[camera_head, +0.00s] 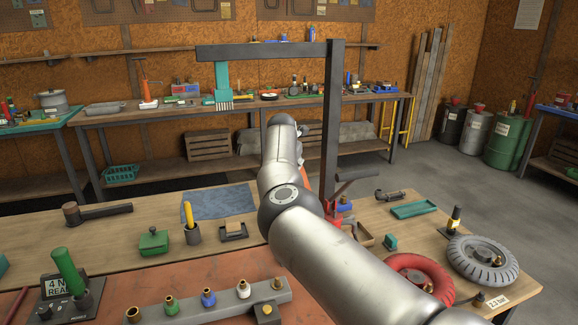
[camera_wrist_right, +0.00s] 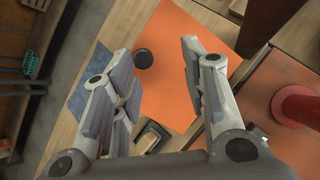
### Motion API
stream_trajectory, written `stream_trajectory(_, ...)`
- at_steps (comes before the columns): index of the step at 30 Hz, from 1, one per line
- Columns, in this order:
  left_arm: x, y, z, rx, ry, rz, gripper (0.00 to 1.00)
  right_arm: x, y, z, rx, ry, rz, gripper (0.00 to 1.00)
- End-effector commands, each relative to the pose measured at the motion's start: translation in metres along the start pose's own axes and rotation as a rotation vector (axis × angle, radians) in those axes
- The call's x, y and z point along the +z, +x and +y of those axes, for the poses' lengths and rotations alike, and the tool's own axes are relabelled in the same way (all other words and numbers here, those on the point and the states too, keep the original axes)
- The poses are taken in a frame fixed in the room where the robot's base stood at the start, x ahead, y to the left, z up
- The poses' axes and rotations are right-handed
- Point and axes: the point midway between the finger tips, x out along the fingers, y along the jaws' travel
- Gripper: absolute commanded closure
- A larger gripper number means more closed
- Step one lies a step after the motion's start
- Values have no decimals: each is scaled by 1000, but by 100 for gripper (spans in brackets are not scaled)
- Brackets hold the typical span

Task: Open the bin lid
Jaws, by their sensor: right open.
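No bin can be picked out for certain. A small green box (camera_head: 153,242) with its lid shut sits on the workbench in the head view. In the right wrist view, a large orange surface (camera_wrist_right: 165,85) with a round black cap (camera_wrist_right: 143,58) lies below my right gripper (camera_wrist_right: 158,54). My left gripper is in neither view.
A dark post with a crossbar (camera_head: 265,50) rises close to my right arm. The workbench holds a hammer (camera_head: 95,212), a blue cloth (camera_head: 217,203), a rail of several fittings (camera_head: 205,307), a red ring (camera_head: 437,284) and a grey tyre (camera_head: 483,264). A shelf table (camera_head: 235,110) stands behind.

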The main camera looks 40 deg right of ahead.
Motion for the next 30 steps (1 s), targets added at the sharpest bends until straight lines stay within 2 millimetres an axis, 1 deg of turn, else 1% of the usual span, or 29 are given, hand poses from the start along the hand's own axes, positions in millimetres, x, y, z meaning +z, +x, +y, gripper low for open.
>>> stream_trajectory(3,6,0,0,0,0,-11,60,0,-1,1,2,-1,-1,60)
stream_trajectory(4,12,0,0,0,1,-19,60,0,-1,1,2,-1,-1,60)
stream_trajectory(6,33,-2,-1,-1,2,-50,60,0,-1,1,2,-1,-1,60)
stream_trajectory(10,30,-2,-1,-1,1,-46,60,0,-6,2,4,0,-3,60)
stream_trajectory(14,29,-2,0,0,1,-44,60,1,-16,3,4,1,-3,60)
stream_trajectory(17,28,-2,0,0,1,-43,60,0,-27,3,4,1,-3,60)
stream_trajectory(20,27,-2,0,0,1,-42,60,0,-42,3,4,1,-4,60)
stream_trajectory(30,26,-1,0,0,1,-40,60,0,-97,2,3,1,-4,60)
